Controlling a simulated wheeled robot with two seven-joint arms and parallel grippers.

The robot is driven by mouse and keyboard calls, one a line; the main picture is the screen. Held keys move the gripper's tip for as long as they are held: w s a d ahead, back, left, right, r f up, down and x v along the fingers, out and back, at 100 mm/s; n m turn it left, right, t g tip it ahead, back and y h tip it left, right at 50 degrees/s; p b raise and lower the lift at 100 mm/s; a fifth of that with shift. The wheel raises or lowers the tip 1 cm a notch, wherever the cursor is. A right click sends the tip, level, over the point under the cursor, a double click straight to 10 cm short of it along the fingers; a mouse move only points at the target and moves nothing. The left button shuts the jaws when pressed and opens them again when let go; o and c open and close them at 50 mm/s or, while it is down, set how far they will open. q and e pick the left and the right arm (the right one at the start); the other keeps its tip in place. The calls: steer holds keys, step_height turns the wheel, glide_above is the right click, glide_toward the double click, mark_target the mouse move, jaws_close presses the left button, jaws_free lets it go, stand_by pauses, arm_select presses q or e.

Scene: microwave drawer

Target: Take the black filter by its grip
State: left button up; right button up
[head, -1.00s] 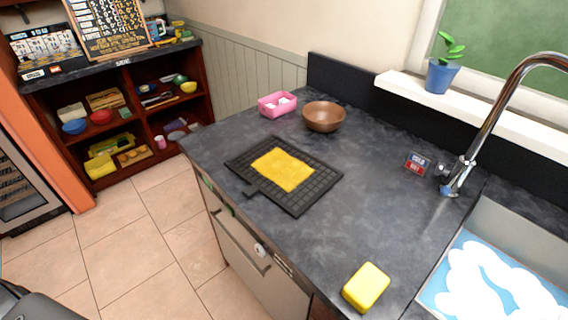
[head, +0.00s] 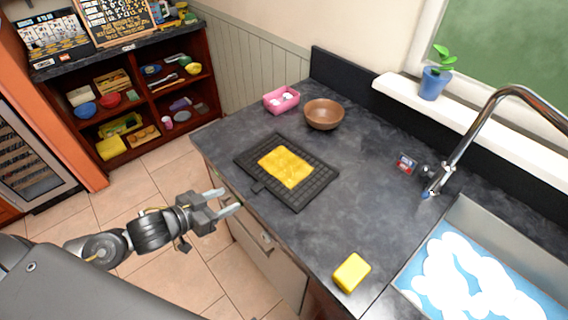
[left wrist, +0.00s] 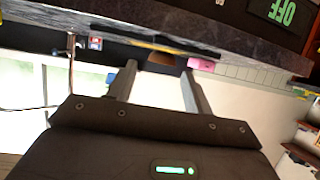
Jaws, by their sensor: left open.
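The black filter (head: 311,190) is a flat dark grid lying on the dark countertop, with a yellow piece (head: 285,167) on its middle. Its small grip tab (head: 258,187) points toward the counter's front edge. My left gripper (head: 228,203) is open and empty, in front of the counter edge, to the left of and apart from the grip. In the left wrist view the open fingers (left wrist: 157,82) point toward the counter edge, and the filter (left wrist: 155,43) seems to show edge-on as a thin dark strip. My right gripper is not in view.
A brown bowl (head: 323,114) and a pink box (head: 281,99) stand behind the filter. A yellow sponge (head: 351,272) lies at the near counter edge. A sink (head: 480,222) with a tall faucet (head: 478,125) is at the right. A drawer front (head: 262,255) is below the counter.

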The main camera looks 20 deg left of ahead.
arm_select(q)
steer(key=p, duration=0.1)
glide_toward(258, 186)
steer(key=w, duration=0.2)
steer(key=shift+w+d+f+p, duration=0.45)
steer(key=shift+w+d+f, duration=0.1)
steer(key=shift+w+d, duration=0.05)
steer(key=p+x, duration=0.1)
steer(key=x, duration=0.2)
steer(key=shift+w+d+f, duration=0.1)
steer(key=shift+w+d, duration=0.15)
steer(key=shift+w, duration=0.05)
steer(key=shift+w+d+f+p, duration=0.15)
steer(key=shift+w+f+p, duration=0.1)
steer(key=shift+w+p, duration=0.1)
steer(key=shift+s, duration=0.1)
steer(key=shift+c, duration=0.9)
jaws_close()
